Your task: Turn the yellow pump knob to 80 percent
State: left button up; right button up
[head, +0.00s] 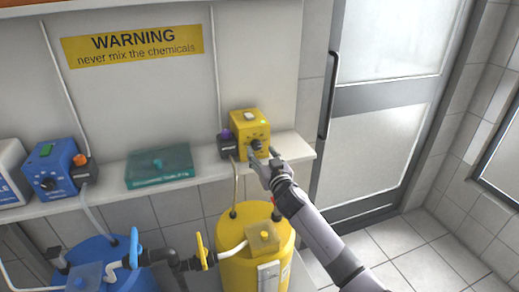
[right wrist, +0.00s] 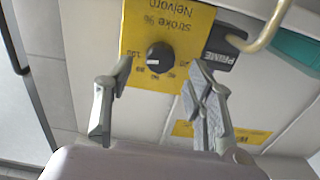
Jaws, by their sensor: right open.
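The yellow pump (head: 249,122) stands at the right end of the white shelf, with a black round knob (head: 256,145) on its front. In the right wrist view the knob (right wrist: 159,57) sits on the yellow face, whose lettering appears upside down. A small pale mark shows on the knob's lower left; the exact setting is hard to read. My right gripper (head: 264,156) is in front of the pump. In the right wrist view its open fingers (right wrist: 158,78) are on either side of the knob, apart from it. My left gripper is not in view.
A yellow tank (head: 255,270) stands below the shelf (head: 205,181). A teal box (head: 160,167) and a blue pump (head: 54,168) are further left on the shelf. A dark PRIME part (right wrist: 222,54) adjoins the yellow pump. A door (head: 385,100) is at right; the floor before it is clear.

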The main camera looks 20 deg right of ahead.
aim_at(256, 145)
jog(key=shift+w+a, duration=0.1)
jog(key=shift+w, duration=1.25)
jog(key=shift+c, duration=0.6)
jog(key=c, duration=1.1)
jog(key=shift+o, duration=0.2)
jog(key=shift+n, duration=0.3)
jog(key=n, duration=0.3)
jog(key=shift+n, duration=2)
